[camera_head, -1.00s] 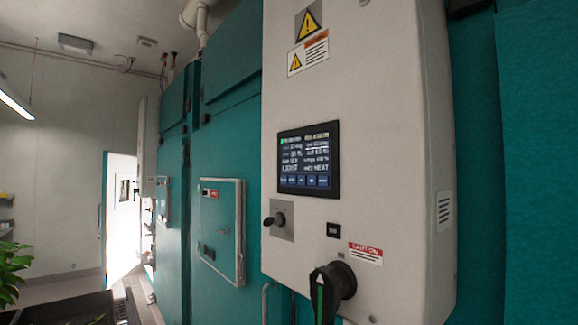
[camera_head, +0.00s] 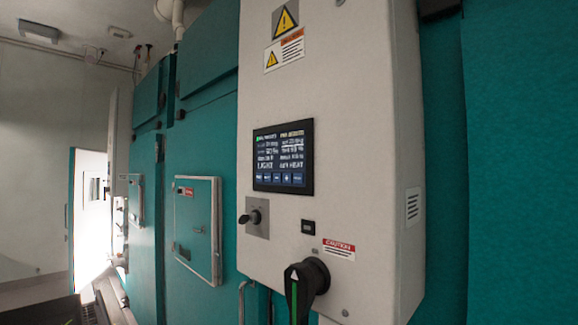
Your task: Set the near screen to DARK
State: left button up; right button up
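The near screen (camera_head: 283,157) is a dark touch panel on the front of a light grey control box (camera_head: 352,120). It shows rows of small white text, with a row of blue buttons (camera_head: 282,178) along its bottom edge. A larger word at its lower left seems to read LIGHT, and one at its lower right seems to include HEAT; the rest is too small to read. Neither of my grippers shows in the head view.
Below the screen are a small black switch (camera_head: 251,217) on a metal plate and a large black rotary handle (camera_head: 306,285). Teal chamber walls (camera_head: 205,130) stand on both sides. A bright doorway (camera_head: 90,215) is at the far left.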

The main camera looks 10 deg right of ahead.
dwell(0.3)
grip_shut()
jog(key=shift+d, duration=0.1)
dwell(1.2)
